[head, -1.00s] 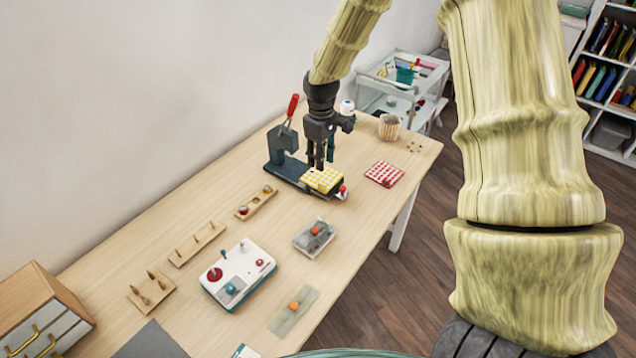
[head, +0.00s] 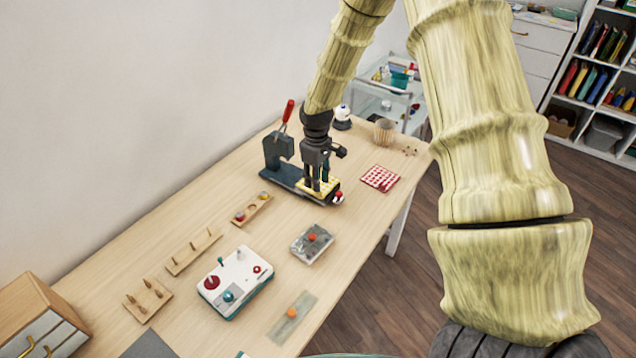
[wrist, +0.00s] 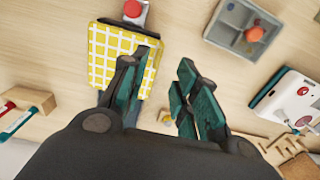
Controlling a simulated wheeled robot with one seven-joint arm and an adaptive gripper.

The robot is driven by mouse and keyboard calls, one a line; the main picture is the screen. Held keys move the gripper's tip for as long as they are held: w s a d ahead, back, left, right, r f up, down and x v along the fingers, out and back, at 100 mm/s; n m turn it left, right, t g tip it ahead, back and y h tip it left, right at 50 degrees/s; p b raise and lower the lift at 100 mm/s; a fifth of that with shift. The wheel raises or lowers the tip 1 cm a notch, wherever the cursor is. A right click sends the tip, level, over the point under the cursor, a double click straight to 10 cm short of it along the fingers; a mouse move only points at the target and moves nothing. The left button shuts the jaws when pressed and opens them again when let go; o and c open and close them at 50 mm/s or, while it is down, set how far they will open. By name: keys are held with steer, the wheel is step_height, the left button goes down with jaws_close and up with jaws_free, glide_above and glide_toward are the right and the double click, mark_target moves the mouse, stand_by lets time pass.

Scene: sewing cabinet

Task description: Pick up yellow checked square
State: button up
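The yellow checked square (head: 305,186) lies on the dark base of a press (head: 283,174) with a red-handled lever. In the wrist view the yellow checked square (wrist: 112,62) is at the upper left, beside a red knob. My gripper (head: 321,187) is low at the square. In the wrist view my gripper (wrist: 163,88) has its fingers apart. The left finger overlaps the square's right edge in the picture, and the right finger is clear of it. I see nothing held between them. I cannot tell whether the left finger touches the square.
A red checked square (head: 380,178) lies to the right on the table (head: 205,185). A grey tray (head: 311,244) with an orange-red knob, a white box with knobs (head: 236,281) and wooden peg racks (head: 193,250) stand nearer. A ribbed cup (head: 384,130) stands behind.

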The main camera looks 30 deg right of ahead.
steer(key=f, duration=0.1)
steer(key=f+p, duration=0.1)
steer(key=f, duration=0.1)
steer(key=shift+w+d+f, duration=0.1)
steer(key=shift+d+f, duration=0.05)
steer(key=shift+d, duration=0.1)
steer(key=shift+f+p, duration=0.35)
steer(key=shift+f, duration=0.35)
steer(key=shift+c, duration=0.4)
jaws_close()
